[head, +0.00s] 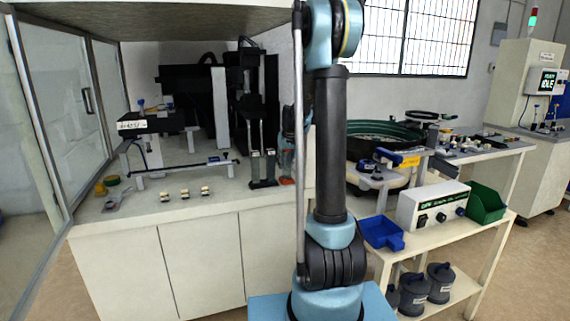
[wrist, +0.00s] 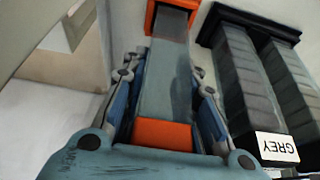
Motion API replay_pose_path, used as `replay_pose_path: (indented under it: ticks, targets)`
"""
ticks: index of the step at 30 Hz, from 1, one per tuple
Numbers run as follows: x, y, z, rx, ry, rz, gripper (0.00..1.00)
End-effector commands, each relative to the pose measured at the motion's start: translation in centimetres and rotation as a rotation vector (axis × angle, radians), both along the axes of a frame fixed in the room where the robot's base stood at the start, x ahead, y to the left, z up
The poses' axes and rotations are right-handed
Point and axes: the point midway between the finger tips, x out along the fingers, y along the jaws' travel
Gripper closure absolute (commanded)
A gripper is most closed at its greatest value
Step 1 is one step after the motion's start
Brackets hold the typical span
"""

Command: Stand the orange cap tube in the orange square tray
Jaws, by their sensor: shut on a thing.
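My gripper (wrist: 165,110) is shut on the orange cap tube (wrist: 165,80), a grey square-sided tube, near its orange cap (wrist: 163,135). The cap is on the near side in the wrist view. The tube's far end lies within the outline of the orange square tray (wrist: 150,14), whose rim shows around it. I cannot tell whether the tube touches the tray floor. In the head view the orange tray (head: 286,181) is a small patch on the bench, and my gripper (head: 287,150) is above it, partly hidden behind my arm.
A black tray (wrist: 215,14) beside the orange one holds two grey tubes (wrist: 240,75); a label reads GREY. It also stands on the bench in the head view (head: 262,184). Dark machinery (head: 190,90) stands behind. Several small blocks (head: 185,194) lie left on the bench.

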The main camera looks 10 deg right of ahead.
Motion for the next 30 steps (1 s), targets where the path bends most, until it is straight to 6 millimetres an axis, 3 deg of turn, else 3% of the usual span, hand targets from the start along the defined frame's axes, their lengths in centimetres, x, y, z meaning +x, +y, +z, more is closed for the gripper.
replay_pose_path:
  ticks: [11,12,15,30]
  targets:
    - [-0.01,0.01,-0.12,0.000,0.000,0.000,0.98]
    - [-0.01,0.01,-0.12,0.000,0.000,0.000,0.70]
    - [-0.01,0.01,-0.12,0.000,0.000,0.000,0.49]
    - [-0.41,-0.07,0.80,0.000,0.000,0.000,0.49]
